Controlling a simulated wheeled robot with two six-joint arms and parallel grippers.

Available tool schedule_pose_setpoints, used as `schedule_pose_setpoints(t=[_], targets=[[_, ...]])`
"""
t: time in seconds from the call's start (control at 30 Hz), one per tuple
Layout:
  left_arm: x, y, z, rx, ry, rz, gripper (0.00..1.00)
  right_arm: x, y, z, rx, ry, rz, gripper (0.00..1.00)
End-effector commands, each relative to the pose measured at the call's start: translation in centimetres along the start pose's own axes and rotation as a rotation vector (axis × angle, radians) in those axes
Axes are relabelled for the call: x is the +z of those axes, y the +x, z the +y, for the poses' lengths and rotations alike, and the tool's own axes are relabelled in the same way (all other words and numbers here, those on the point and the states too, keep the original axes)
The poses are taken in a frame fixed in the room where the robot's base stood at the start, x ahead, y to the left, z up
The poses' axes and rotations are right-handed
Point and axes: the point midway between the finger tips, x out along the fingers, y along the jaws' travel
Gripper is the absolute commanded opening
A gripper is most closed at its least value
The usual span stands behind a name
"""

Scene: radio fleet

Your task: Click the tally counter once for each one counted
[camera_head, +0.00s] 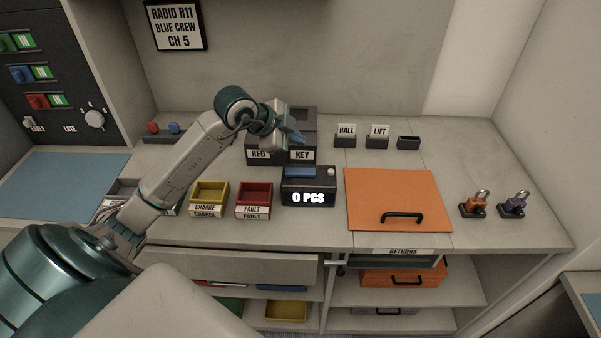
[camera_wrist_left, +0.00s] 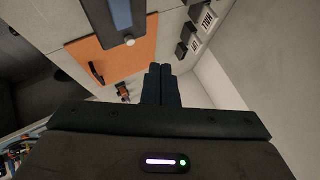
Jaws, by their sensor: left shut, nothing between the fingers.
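The tally counter (camera_head: 308,190) is a dark box on the worktop, left of the orange panel. Its display reads 0 PCS. It has a blue bar (camera_head: 300,173) on top and a small pale knob at its right. In the left wrist view the blue bar (camera_wrist_left: 121,15) shows at the top edge. My left gripper (camera_head: 297,138) is shut and empty. It is in the air above and behind the counter, in front of the KEY bin, apart from the counter. Its closed fingers (camera_wrist_left: 161,82) show in the left wrist view. My right gripper is not in view.
An orange panel (camera_head: 380,195) with a black handle lies right of the counter. CHARGE (camera_head: 209,193) and FAULT (camera_head: 254,193) trays stand left. HALL (camera_head: 346,136) and LIFT (camera_head: 377,136) holders stand behind. Orange (camera_head: 474,208) and purple (camera_head: 513,209) padlocks stand at the right.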

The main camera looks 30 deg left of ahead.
Motion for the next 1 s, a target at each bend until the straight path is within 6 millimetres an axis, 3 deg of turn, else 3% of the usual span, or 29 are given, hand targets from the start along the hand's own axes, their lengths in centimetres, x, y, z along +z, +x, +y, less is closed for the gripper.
schedule_pose_setpoints(t=[0.3, 0.43, 1.0], targets=[[2.6, 3.5, 2.6, 0.001, -0.001, -0.001, 0.00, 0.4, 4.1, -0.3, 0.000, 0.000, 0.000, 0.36], [3.3, 4.5, 3.3, 0.000, -0.001, 0.000, 0.00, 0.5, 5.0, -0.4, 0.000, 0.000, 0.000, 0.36], [3.7, 5.2, 3.8, 0.000, 0.000, 0.000, 0.00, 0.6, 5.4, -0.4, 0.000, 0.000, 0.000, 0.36]])
